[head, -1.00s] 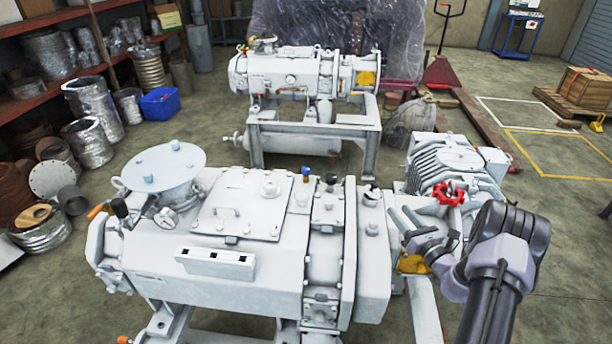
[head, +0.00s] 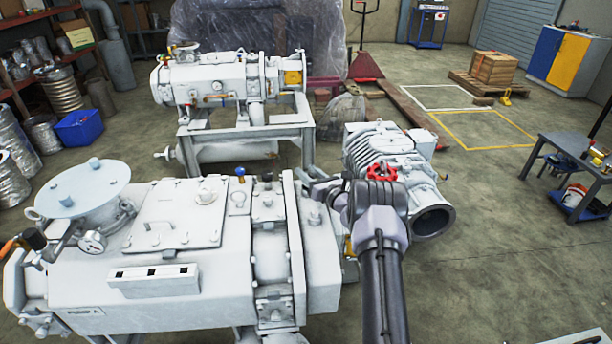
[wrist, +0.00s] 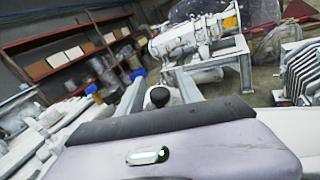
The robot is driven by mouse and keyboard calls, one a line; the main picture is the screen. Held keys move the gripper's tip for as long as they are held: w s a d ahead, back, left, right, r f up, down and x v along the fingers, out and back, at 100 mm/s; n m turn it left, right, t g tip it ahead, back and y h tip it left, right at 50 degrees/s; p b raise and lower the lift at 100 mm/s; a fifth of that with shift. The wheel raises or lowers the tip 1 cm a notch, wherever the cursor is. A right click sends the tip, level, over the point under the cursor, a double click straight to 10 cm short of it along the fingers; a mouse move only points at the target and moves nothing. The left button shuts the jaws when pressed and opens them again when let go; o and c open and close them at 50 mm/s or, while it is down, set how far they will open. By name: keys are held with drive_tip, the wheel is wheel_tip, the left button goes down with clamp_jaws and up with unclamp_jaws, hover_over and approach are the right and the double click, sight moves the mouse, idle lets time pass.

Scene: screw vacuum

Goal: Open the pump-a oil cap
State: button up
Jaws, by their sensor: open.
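The near white pump (head: 110,265), with a small nameplate that seems to read PUMP A, fills the lower left of the head view. My gripper (head: 322,188) is over the pump's right end block and is open. In the wrist view, a dark round knob (wrist: 158,97), which looks like the oil cap, shows between the two grey fingers of my gripper (wrist: 160,82). I cannot tell whether the fingers touch it. In the head view my gripper and arm hide this knob. A grey cap (head: 314,216) is on the same block, just in front.
A red handwheel (head: 381,172) and a finned motor housing (head: 385,150) are close beside my arm. A second white pump (head: 215,85) stands behind on a frame. Shelves (head: 60,60) line the left. Floor at the right is open, with a small table (head: 570,155).

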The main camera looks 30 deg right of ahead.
drive_tip(key=shift+w, duration=0.5)
clamp_jaws()
drive_tip(key=m+b, duration=0.1)
drive_tip(key=m+t+b, duration=0.1)
drive_tip(key=d+m, duration=0.1)
drive_tip(key=shift+s+d+r+b, duration=0.1)
drive_tip(key=shift+s+r+b, duration=0.2)
drive_tip(key=shift+s+b, duration=0.1)
drive_tip(key=shift+s+d+r+m+t+h+b, duration=0.15)
drive_tip(key=shift+d+m+t+h+b, duration=0.2)
drive_tip(key=shift+m, duration=0.45)
drive_tip(key=shift+s+d+r+m+t+h+b, duration=0.1)
drive_tip(key=shift+d+m+t+h+b, duration=0.25)
drive_tip(key=shift+m, duration=0.45)
drive_tip(key=shift+s+d+r+m+t+h+b, duration=0.2)
drive_tip(key=shift+m+t+b, duration=0.15)
drive_tip(key=shift+m, duration=0.45)
drive_tip(key=shift+d, duration=0.1)
unclamp_jaws()
